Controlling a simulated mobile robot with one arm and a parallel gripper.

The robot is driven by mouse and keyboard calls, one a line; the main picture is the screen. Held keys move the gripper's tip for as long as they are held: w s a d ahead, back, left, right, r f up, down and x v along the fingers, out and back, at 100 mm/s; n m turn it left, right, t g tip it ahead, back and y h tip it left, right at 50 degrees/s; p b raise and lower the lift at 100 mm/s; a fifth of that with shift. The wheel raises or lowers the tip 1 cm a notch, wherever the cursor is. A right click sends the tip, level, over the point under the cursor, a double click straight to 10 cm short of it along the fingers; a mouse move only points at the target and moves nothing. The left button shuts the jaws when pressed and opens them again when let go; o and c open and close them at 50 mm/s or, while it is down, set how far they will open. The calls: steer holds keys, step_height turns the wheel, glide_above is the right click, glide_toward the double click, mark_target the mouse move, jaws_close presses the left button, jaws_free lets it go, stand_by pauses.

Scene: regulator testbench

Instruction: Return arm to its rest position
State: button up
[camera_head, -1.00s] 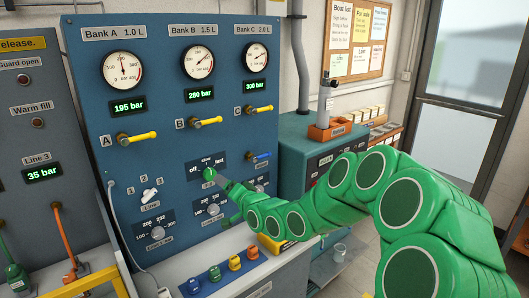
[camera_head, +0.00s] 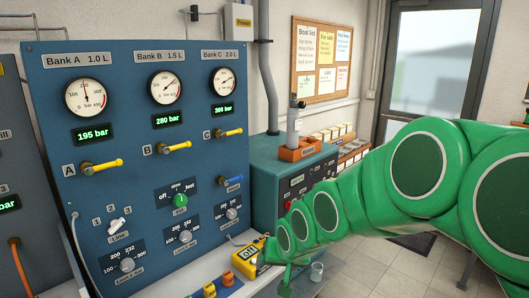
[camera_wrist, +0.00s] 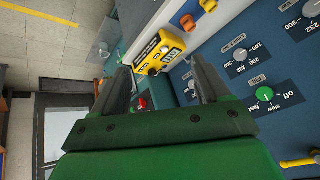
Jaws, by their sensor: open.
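My green arm (camera_head: 345,205) comes in from the right in the head view and reaches in front of the teal cabinet. In the wrist view, my gripper (camera_wrist: 162,72) has its two dark fingers apart with nothing held between them. Beyond the fingertips is a yellow handheld device (camera_wrist: 160,50), which stands on the bench ledge in the head view (camera_head: 247,256). The green off/slow/fast knob (camera_head: 180,200) is on the blue panel, apart from my arm; it also shows at the right of the wrist view (camera_wrist: 265,95). In the head view my fingers are hard to make out.
The blue panel (camera_head: 110,225) carries gauges, yellow valve handles and grey knobs. Coloured plugs (camera_head: 210,290) sit on the ledge. The teal cabinet (camera_head: 265,165), with an orange tray (camera_head: 298,153) on top, stands close behind my arm. A small cup (camera_head: 317,270) is low beside it. Open floor lies right.

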steer(key=s+d+g+h, duration=0.1)
steer(key=s+d, duration=0.3)
steer(key=s, duration=0.6)
steer(key=s+d+r+g+h, duration=0.1)
steer(key=s+d+g, duration=0.3)
steer(key=s, duration=0.7)
steer(key=s+d+r+g, duration=0.1)
steer(key=s+d, duration=0.3)
steer(key=s, duration=0.6)
steer(key=shift+s+g+h, duration=0.25)
steer(key=shift+g+h, duration=0.15)
steer(key=shift+g, duration=0.4)
steer(key=shift+c, duration=0.3)
